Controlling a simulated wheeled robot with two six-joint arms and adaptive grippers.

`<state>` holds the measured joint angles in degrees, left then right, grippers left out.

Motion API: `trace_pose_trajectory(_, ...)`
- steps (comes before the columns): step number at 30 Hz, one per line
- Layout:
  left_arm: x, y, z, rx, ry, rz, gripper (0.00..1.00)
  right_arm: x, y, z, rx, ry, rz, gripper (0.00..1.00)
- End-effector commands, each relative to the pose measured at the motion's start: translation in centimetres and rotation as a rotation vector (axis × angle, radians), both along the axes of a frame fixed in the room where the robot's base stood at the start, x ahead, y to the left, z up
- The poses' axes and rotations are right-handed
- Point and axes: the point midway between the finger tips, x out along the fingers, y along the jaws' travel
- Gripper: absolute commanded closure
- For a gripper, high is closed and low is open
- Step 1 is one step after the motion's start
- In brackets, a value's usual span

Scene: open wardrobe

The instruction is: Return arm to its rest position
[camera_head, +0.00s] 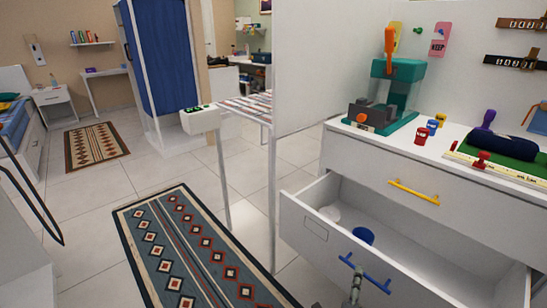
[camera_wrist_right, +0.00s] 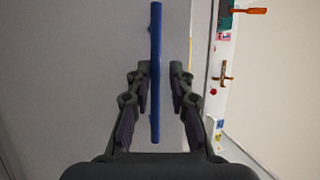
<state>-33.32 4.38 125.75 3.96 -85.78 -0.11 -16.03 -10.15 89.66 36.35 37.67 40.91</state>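My right gripper (camera_head: 354,281) is at the bottom of the head view, close to the blue handle (camera_head: 365,272) of the open lower drawer (camera_head: 314,229). In the right wrist view the right gripper (camera_wrist_right: 160,80) has its two fingers apart, with the blue handle (camera_wrist_right: 155,75) showing as a long bar between them. A gap shows between the bar and the right finger. I cannot tell how deep the handle sits between the fingers. My left gripper is in neither view.
The drawer holds a blue round container (camera_head: 363,236) and a white round one (camera_head: 330,213). Above is a shut drawer with a yellow handle (camera_head: 414,192). A teal machine (camera_head: 398,85) and small stamps stand on the cabinet top. A patterned rug (camera_head: 195,245) lies on open floor at left.

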Motion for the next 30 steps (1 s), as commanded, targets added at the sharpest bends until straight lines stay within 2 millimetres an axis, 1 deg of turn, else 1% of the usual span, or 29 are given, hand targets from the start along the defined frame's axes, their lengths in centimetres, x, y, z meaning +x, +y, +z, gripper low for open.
trace_pose_trajectory(1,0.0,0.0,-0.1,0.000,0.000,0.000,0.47,0.4,-0.3,0.1,-0.002,-0.001,0.001,0.80)
trace_pose_trajectory(5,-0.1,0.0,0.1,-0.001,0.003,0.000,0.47,0.6,-0.8,0.0,-0.003,0.001,0.001,0.80)
trace_pose_trajectory(10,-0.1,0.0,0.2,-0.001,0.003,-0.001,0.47,0.8,-0.5,-0.1,-0.021,0.025,0.026,0.80)
trace_pose_trajectory(11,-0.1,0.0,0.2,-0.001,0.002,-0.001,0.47,0.9,-0.2,-0.3,-0.035,0.043,0.045,0.80)
trace_pose_trajectory(14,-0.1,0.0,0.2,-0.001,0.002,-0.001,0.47,1.5,1.5,-1.1,-0.116,0.154,0.156,0.80)
trace_pose_trajectory(17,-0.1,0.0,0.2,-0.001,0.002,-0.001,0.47,1.5,4.1,-2.9,-0.260,0.334,0.329,0.80)
trace_pose_trajectory(18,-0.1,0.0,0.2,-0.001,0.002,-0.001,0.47,1.0,5.2,-3.9,-0.335,0.422,0.410,0.80)
trace_pose_trajectory(20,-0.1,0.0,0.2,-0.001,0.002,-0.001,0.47,-0.3,6.6,-5.8,-0.456,0.570,0.539,0.80)
trace_pose_trajectory(21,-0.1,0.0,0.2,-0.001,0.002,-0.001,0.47,-1.6,7.3,-7.1,-0.537,0.671,0.623,0.80)
trace_pose_trajectory(22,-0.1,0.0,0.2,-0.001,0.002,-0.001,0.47,-2.8,7.7,-8.1,-0.594,0.743,0.682,0.80)
trace_pose_trajectory(25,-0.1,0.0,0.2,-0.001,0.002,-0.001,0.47,-6.7,7.9,-10.5,-0.752,0.955,0.849,0.80)
trace_pose_trajectory(26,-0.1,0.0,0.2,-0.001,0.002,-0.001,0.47,-7.9,7.8,-11.0,-0.790,1.008,0.889,0.80)
trace_pose_trajectory(27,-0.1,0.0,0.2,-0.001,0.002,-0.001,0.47,-9.4,7.6,-11.6,-0.833,1.076,0.941,0.80)
trace_pose_trajectory(29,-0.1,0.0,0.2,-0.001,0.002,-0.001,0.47,-11.5,7.1,-12.3,-0.889,1.166,1.007,0.80)
trace_pose_trajectory(30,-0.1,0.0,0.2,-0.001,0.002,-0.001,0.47,-12.9,6.7,-12.6,-0.921,1.224,1.048,0.80)
